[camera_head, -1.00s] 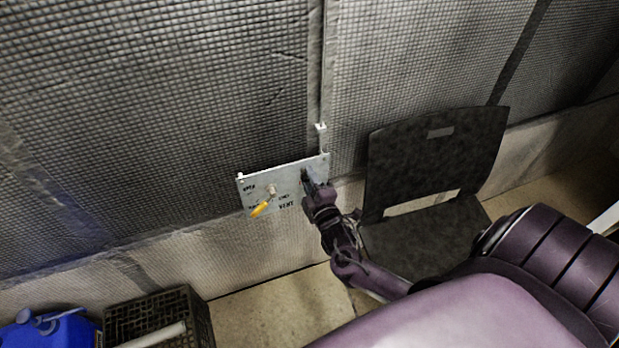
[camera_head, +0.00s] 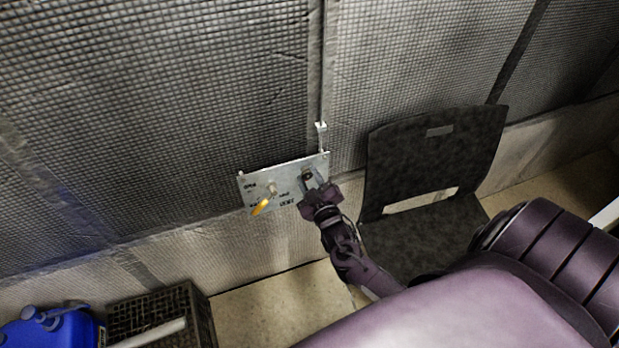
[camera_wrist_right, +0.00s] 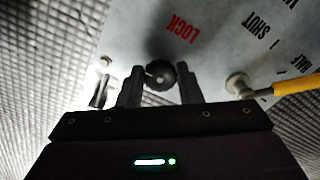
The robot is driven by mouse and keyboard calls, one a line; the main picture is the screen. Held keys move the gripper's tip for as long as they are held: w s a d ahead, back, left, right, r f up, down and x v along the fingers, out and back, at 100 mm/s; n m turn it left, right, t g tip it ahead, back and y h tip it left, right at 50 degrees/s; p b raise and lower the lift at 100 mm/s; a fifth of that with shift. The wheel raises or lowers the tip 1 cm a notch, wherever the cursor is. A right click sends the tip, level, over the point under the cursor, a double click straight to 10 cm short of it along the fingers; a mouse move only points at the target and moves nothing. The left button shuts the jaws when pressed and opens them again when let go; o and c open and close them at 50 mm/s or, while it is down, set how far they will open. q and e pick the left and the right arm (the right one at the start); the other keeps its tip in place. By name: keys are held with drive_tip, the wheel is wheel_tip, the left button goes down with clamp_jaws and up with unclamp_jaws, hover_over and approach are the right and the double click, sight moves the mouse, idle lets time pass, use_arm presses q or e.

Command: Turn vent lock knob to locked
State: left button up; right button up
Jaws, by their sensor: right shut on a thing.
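The vent lock knob (camera_wrist_right: 160,74) is small, dark and round, on a pale grey panel (camera_wrist_right: 215,50) with red "LOCK" lettering beside it in the right wrist view. My right gripper (camera_wrist_right: 160,85) has one finger on each side of the knob and is shut on it. In the head view, the gripper (camera_head: 313,180) is at the right end of the panel (camera_head: 290,170), and its fingers partly cover the knob (camera_head: 307,175). The knob's exact angle is hard to read. My left gripper is not in view.
A yellow-handled lever (camera_head: 261,207) is on the panel, left of my right gripper. A black chair (camera_head: 430,160) stands close to the right of my arm. A dark crate (camera_head: 160,312) and a blue container (camera_head: 55,330) are at lower left.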

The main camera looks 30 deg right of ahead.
drive_tip(key=shift+f, duration=0.1)
idle(0.3)
drive_tip(key=o, duration=1)
drive_tip(key=v, duration=0.7)
drive_tip(key=shift+s+a, duration=0.15)
drive_tip(key=shift+s, duration=0.25)
